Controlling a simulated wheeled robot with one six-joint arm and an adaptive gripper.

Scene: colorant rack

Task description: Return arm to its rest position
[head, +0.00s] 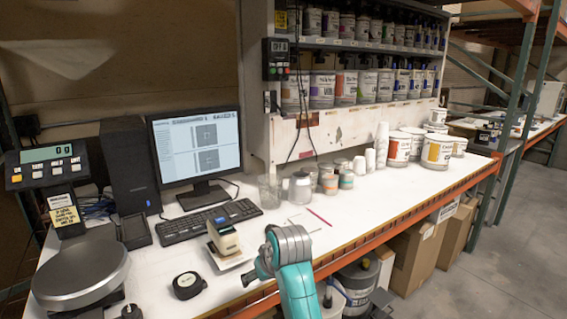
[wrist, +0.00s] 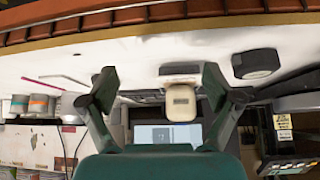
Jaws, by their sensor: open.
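My gripper (wrist: 160,88) is open in the wrist view, with its two dark fingers spread wide and nothing held between them. In the head view my teal and grey arm (head: 296,285) rises from the bottom edge in front of the bench. A beige-topped stamp-like device (head: 223,236) stands on a white sheet on the bench. In the wrist view, which is upside down, this device (wrist: 181,103) appears between the fingers but apart from them.
The white bench (head: 385,203) has clear room at its middle right. A black tape measure (head: 188,285), keyboard (head: 207,221), monitor (head: 196,147) and scale (head: 80,272) stand left. Several small cups (head: 329,180) stand behind, below paint shelves (head: 360,46). White buckets (head: 437,151) stand right.

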